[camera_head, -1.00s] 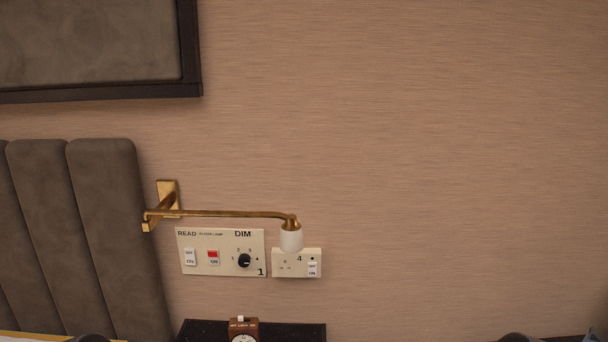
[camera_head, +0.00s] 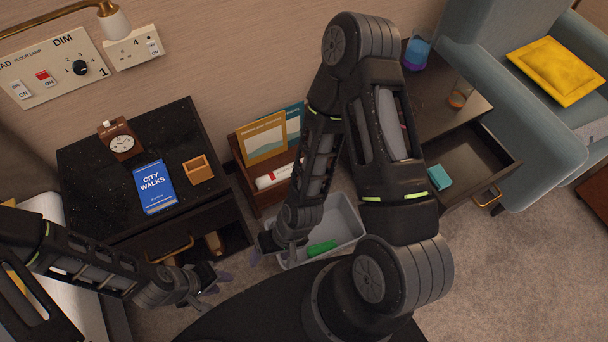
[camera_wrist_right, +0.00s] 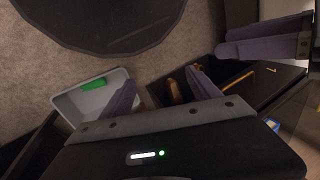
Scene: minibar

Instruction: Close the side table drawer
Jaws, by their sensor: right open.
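A dark side table (camera_head: 437,100) stands at the right in the head view, beside the armchair. Its drawer (camera_head: 478,165) is pulled open, with a brass handle (camera_head: 487,198) on the front and a teal box (camera_head: 440,177) inside. My right arm hides the table's left part. My right gripper (camera_head: 272,254) is open and empty, above a grey bin and well left of the drawer. Its spread purple fingers show in the right wrist view (camera_wrist_right: 162,90). My left gripper (camera_head: 212,282) is in front of the left nightstand; its fingers are too unclear to judge.
The left nightstand (camera_head: 90,165) carries a clock (camera_head: 120,140), a blue book (camera_head: 155,187) and a small wooden box (camera_head: 198,169). A grey bin (camera_head: 350,222) and a magazine rack (camera_head: 262,192) stand between the tables. The armchair (camera_head: 480,50) closely flanks the drawer. Carpet lies clear in front.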

